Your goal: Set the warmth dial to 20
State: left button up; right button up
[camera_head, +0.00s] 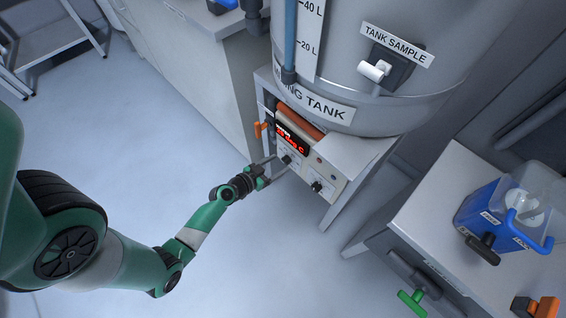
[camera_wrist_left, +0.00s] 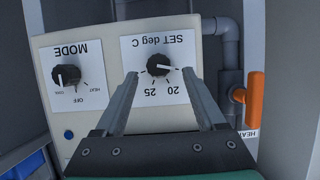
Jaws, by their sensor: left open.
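The warmth dial, a black knob (camera_wrist_left: 158,65) on a white plate marked SET deg C, appears upside down in the left wrist view. Its white pointer line points to the picture's right, slightly down. The 20 label is below right of the knob and 25 is below it; the left gripper's fingers cover parts of the plate. The dial also shows in the head view (camera_head: 287,159) on the white control box (camera_head: 309,176). My left gripper (camera_head: 281,164) is open, its fingertips on either side of the knob; contact cannot be told. My right gripper is not in view.
A MODE knob (camera_wrist_left: 66,75) is beside the dial. An orange valve handle (camera_wrist_left: 255,97) on a grey pipe is on the other side. A red lit display (camera_head: 292,139) is above the dials. The mixing tank (camera_head: 385,100) stands above. Open floor lies left of the box.

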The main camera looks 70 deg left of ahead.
aim_at(284, 162)
pick_arm(q)
jog(key=shift+x, duration=1.5)
jog(key=shift+c, duration=0.3)
grip_shut()
